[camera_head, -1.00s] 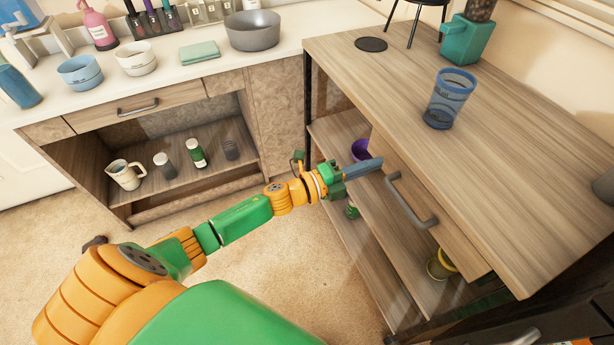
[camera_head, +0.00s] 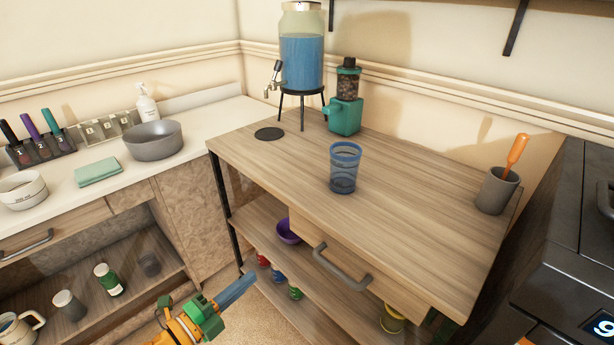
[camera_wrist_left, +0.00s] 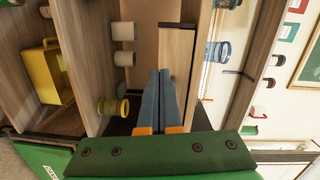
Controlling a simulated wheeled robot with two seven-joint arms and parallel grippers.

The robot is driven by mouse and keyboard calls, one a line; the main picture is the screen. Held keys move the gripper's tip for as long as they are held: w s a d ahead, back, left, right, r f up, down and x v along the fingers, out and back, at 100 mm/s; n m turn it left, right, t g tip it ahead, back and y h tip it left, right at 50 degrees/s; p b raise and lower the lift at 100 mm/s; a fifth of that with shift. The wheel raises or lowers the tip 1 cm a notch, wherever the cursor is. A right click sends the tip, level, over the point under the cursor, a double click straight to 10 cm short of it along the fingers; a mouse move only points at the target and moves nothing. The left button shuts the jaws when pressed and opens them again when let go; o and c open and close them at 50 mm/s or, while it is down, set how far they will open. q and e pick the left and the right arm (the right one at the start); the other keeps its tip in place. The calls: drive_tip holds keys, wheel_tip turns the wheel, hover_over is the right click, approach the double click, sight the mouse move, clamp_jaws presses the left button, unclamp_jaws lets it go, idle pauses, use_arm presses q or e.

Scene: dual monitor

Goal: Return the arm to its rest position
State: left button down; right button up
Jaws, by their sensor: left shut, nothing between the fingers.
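My left arm comes in at the bottom of the head view, in orange and green. Its gripper (camera_head: 240,288) is low in front of the wooden shelf unit, left of the drawer handle (camera_head: 342,266). In the left wrist view its two blue-grey fingers (camera_wrist_left: 164,98) lie together, shut with nothing held. Whether the fingers touch the shelf cannot be told, but no contact shows. Most of the left arm is outside the head view. My right gripper is not in view.
The wooden unit (camera_head: 420,205) carries a blue cup (camera_head: 345,168), a drink dispenser (camera_head: 302,62), a green grinder (camera_head: 345,115) and a grey holder (camera_head: 496,190). A purple bowl (camera_head: 288,231) is on its shelf. The counter (camera_head: 120,185) is at left, a dark appliance (camera_head: 580,265) at right.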

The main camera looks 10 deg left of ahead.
use_arm(q)
drive_tip(key=s+a+f+n+g+y, duration=0.2)
drive_tip(key=s+a+f+n+y, duration=0.3)
drive_tip(key=f, duration=0.7)
drive_tip(key=s+a+f+n+g+y, duration=0.2)
drive_tip(key=s+f+n+g+y, duration=0.15)
drive_tip(key=f+n, duration=0.6)
drive_tip(key=s+d+f+n+g, duration=0.2)
drive_tip(key=s+f+g, duration=0.2)
drive_tip(key=s+f, duration=0.65)
drive_tip(key=s+d+f+n+g, duration=0.2)
drive_tip(key=s, duration=0.5)
drive_tip(key=s+d+f+n+g, duration=0.2)
drive_tip(key=s+d, duration=0.1)
drive_tip(key=s, duration=0.4)
wheel_tip(320, 180, up, 16)
drive_tip(key=p, duration=1.6)
drive_tip(key=shift+s+f, duration=0.2)
drive_tip(key=shift+a+g, duration=0.1)
drive_tip(key=shift+g, duration=0.15)
